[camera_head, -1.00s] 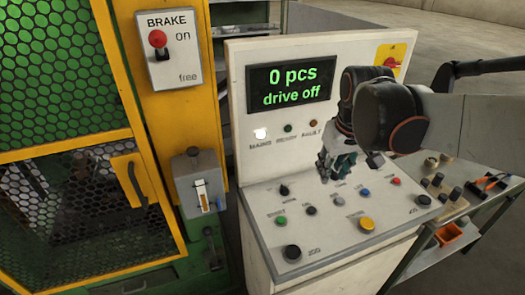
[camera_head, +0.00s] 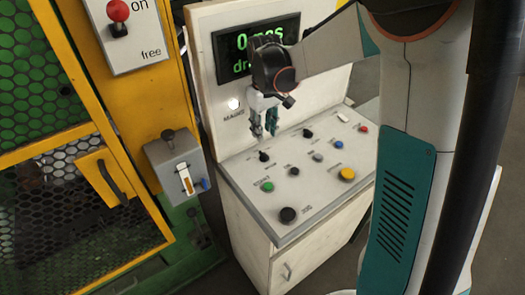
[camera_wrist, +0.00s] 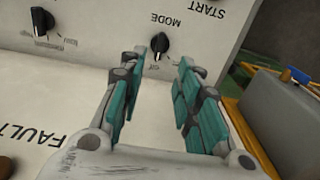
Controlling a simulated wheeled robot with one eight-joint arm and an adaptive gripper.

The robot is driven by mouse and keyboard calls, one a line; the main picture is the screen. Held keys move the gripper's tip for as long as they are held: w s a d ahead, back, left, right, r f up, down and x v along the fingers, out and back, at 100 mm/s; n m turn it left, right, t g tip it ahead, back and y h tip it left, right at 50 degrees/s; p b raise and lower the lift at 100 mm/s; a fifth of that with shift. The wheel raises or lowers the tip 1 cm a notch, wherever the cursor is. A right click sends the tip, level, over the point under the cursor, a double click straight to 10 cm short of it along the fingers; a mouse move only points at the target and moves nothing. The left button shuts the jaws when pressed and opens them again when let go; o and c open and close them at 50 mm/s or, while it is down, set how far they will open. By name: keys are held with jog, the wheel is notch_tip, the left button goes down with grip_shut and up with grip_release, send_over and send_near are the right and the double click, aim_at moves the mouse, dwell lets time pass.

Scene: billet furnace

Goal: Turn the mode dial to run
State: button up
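The mode dial is a small black pointer knob (camera_wrist: 160,44) under the upside-down word MODE in the wrist view. In the head view the dial (camera_head: 264,156) is at the back left of the sloped console panel (camera_head: 238,188). My gripper (camera_head: 263,131) hangs just above and behind it, fingers pointing down. In the wrist view my gripper (camera_wrist: 172,60) has its two teal fingers apart, with the dial showing in the gap beyond the tips. The gripper is empty and appears clear of the dial. The dial's exact setting is too small to read.
A second black knob (camera_wrist: 41,20) stands beside the dial. Start button (camera_head: 267,187), yellow button (camera_head: 347,174) and black button (camera_head: 288,214) share the panel. The upright display (camera_head: 230,52) is close behind my gripper. A grey lever box (camera_head: 176,168) stands left.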

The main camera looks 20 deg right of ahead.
aim_at(264, 154)
notch_tip(264, 154, down, 10)
jog(key=shift+r+b, duration=0.25)
jog(key=shift+b, duration=0.85)
grip_shut()
